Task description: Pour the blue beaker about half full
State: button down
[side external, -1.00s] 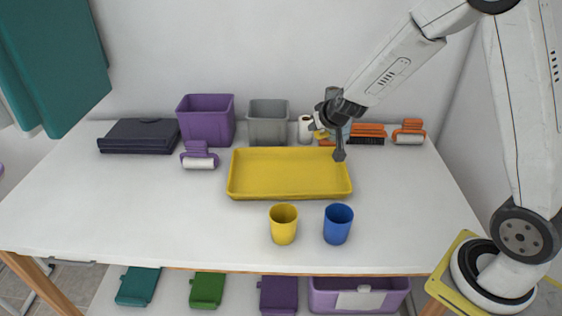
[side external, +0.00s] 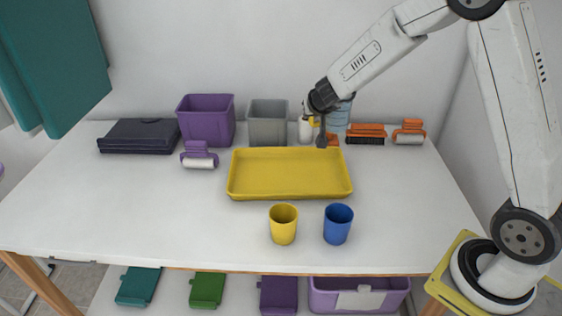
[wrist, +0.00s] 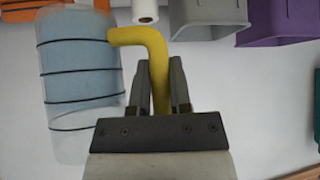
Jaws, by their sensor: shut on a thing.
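The blue beaker (side external: 338,226) stands upright at the front of the counter, right of a yellow beaker (side external: 283,226). I see no liquid in either. A clear jug (side external: 341,116) with dark ring lines and pale blue contents stands at the back, partly hidden by my arm. In the wrist view the jug (wrist: 80,75) is on the left, its yellow handle (wrist: 152,42) running between my fingers. My gripper (wrist: 161,80) is shut on this handle; my gripper also shows in the side view (side external: 322,143). The jug seems to stand on the counter.
A yellow tray (side external: 290,192) lies between the jug and the beakers. The counter right of the tray is clear.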

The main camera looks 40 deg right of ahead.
jog(key=a+f+m+g+h, duration=0.2)
jog(key=a+f+m+g, duration=0.2)
jog(key=a+m, duration=0.2)
jog(key=s+a+f+m+g+h, duration=0.1)
jog(key=a+f+m+g+h, duration=0.1)
jog(key=a+f+m+g, duration=0.2)
jog(key=a+m+g, duration=0.1)
jog(key=a+m, duration=0.2)
jog(key=a, duration=0.1)
jog(key=shift+s+a+f+m, duration=0.15)
jog(key=shift+s+f+m, duration=0.05)
jog(key=shift+f+m, duration=0.15)
jog(key=shift+r, duration=0.1)
dwell(0.3)
jog(key=shift+s+r+m+t, duration=0.25)
jog(key=shift+r+t, duration=0.15)
jog(key=shift+r, duration=0.15)
jog(key=shift+r, duration=0.15)
